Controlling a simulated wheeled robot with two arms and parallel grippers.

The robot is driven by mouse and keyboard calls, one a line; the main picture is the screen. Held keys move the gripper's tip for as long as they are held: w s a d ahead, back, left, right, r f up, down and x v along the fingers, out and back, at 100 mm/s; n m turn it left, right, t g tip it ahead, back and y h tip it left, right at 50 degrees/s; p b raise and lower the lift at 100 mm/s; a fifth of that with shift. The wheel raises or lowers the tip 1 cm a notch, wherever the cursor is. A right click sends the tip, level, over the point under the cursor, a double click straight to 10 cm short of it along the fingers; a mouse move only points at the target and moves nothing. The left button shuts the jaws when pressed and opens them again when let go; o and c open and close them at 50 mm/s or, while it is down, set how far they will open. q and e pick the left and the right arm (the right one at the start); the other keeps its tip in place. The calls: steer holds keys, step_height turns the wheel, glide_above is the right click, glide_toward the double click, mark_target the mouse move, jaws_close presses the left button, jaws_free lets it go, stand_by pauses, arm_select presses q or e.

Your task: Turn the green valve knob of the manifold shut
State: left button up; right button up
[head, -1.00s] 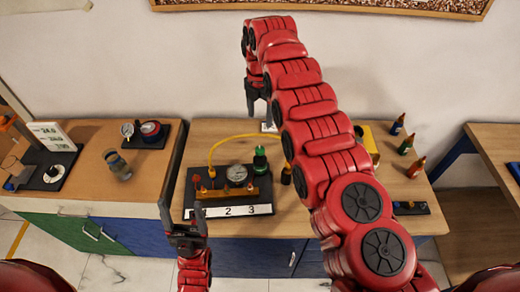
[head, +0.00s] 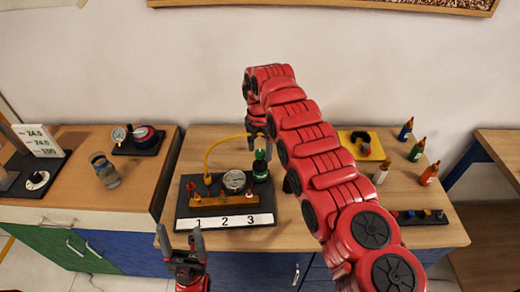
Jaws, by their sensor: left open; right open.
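The manifold sits on a black base plate (head: 184,207) on the middle table, with a brass-coloured bar (head: 222,201) and a white strip marked 1, 2, 3. The green valve knob (head: 260,168) stands upright at the manifold's back right, beside a round gauge (head: 234,181). My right gripper (head: 260,147) points down at the top of the green knob, open. Its jaws overlap the knob's top in the picture; I cannot tell if they touch it. My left gripper (head: 180,238) is open and empty at the table's front edge, in front of the manifold.
A yellow hose (head: 212,150) arches up behind the manifold. Several small bottles (head: 416,150) and a yellow tray (head: 346,139) stand on the right. A glass jar (head: 105,170) and a gauge device (head: 138,138) are on the left bench. My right arm covers the table's middle.

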jaws_close()
stand_by(0.3)
steer(key=shift+f, duration=0.1)
steer(key=shift+w+f+m+b, duration=0.1)
steer(key=shift+m+b, duration=1.05)
steer(key=shift+m, duration=0.05)
steer(key=m+b, duration=0.1)
steer(key=m, duration=0.1)
steer(key=shift+m, duration=0.3)
steer(key=m, duration=0.6)
steer(key=shift+b, duration=0.3)
steer(key=m, duration=0.6)
steer(key=shift+m, duration=0.4)
